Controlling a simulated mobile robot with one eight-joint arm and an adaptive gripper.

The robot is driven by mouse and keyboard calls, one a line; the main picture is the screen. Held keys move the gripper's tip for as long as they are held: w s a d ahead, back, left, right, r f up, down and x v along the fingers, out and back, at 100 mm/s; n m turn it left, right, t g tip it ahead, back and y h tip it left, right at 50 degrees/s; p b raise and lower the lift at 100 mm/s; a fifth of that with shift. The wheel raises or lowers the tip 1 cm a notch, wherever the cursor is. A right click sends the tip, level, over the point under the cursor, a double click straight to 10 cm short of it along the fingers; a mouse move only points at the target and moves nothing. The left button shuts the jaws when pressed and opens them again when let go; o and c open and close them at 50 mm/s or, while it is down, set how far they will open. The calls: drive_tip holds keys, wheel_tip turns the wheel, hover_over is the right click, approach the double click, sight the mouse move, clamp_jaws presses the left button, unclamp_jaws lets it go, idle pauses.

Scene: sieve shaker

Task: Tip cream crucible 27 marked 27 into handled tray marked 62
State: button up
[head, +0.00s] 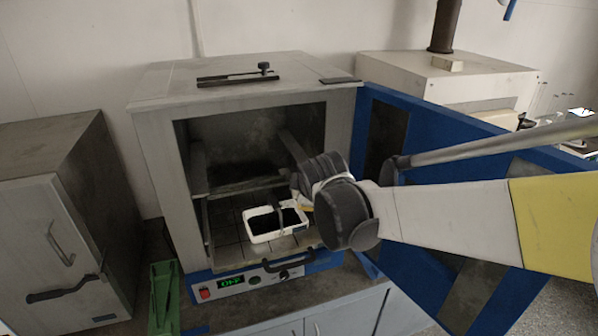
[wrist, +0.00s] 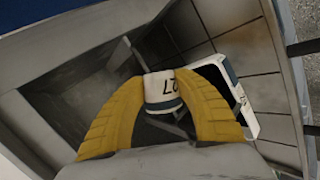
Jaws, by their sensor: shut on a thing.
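My gripper (wrist: 162,84) is shut on the cream crucible (wrist: 161,96), which has blue bands and the mark 27, upside down in the wrist view. The crucible is held between the yellow fingers; its inside is hidden. The handled tray (head: 262,239) is white with a dark inside and an arched handle. It sits on the oven floor in the head view and to the right of the crucible in the wrist view (wrist: 250,124). A mark on its side is too small to read. In the head view my wrist hides most of the gripper, beside the tray's right end.
The oven (head: 153,150) is open, with walls on both sides of the tray and a rack above. Its blue door (head: 450,140) stands open at right, behind my arm. A grey cabinet (head: 40,220) stands at left. A green holder (head: 163,300) stands on the bench.

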idle(0.3)
drive_tip(key=m+y, duration=0.1)
drive_tip(key=y, duration=0.1)
drive_tip(key=shift+d+m+g+y+b, duration=0.1)
drive_tip(key=shift+m+g+y+b, duration=0.2)
drive_tip(key=shift+m+y, duration=0.1)
drive_tip(key=shift+y, duration=0.4)
